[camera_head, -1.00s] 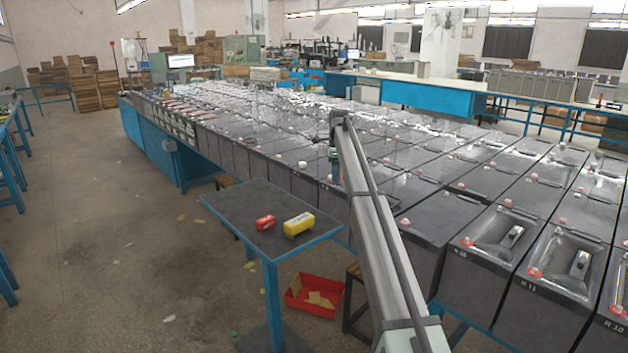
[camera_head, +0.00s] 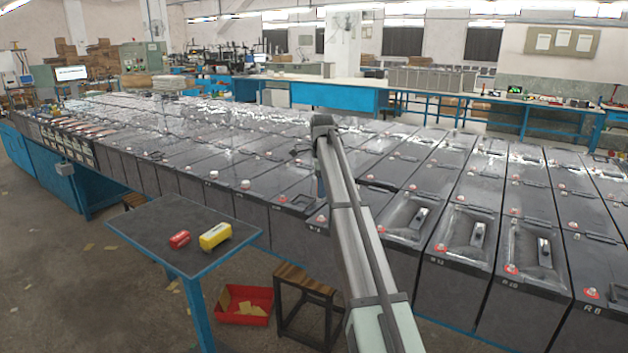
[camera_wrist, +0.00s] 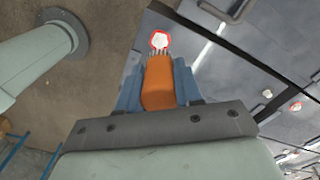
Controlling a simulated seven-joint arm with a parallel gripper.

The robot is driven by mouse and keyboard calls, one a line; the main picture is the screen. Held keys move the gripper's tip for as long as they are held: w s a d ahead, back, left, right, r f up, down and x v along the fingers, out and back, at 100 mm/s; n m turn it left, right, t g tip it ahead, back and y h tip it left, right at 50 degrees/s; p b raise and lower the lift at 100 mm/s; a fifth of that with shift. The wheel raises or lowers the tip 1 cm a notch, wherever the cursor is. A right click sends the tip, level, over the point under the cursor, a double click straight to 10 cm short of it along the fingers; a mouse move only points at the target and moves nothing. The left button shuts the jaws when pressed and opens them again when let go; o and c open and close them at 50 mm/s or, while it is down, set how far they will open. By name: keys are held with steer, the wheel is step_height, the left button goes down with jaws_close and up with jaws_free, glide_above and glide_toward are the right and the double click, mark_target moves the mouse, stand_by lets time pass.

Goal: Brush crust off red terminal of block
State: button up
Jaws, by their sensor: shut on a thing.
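My gripper (camera_wrist: 158,88) has blue fingers shut on the orange handle of a brush (camera_wrist: 158,82). The brush's grey bristles point up the wrist view, toward a terminal with a red ring and pale crust (camera_wrist: 160,40). The bristle tips overlap the lower edge of this terminal in the picture; I cannot tell whether they touch it. The terminal is on a dark grey block (camera_wrist: 182,24). In the head view my arm reaches over the near row of blocks, and the brush is not clearly visible there. A red terminal (camera_head: 322,218) shows just below my wrist.
Several dark blocks (camera_head: 525,295) stand in close rows, with raised terminals and clear covers. A small table (camera_head: 165,215) holds a red object (camera_head: 180,239) and a yellow object (camera_head: 215,236). A stool (camera_head: 305,280) and a red bin (camera_head: 243,318) stand near the row.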

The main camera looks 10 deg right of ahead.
steer(key=shift+n, duration=0.6)
steer(key=shift+f, duration=0.1)
steer(key=shift+f, duration=0.1)
glide_above(321, 216)
steer(key=shift+f, duration=2.05)
steer(key=shift+f, duration=1.5)
stand_by(1.2)
steer(key=shift+r, duration=0.1)
stand_by(0.5)
steer(key=n, duration=0.6)
steer(key=shift+n, duration=0.4)
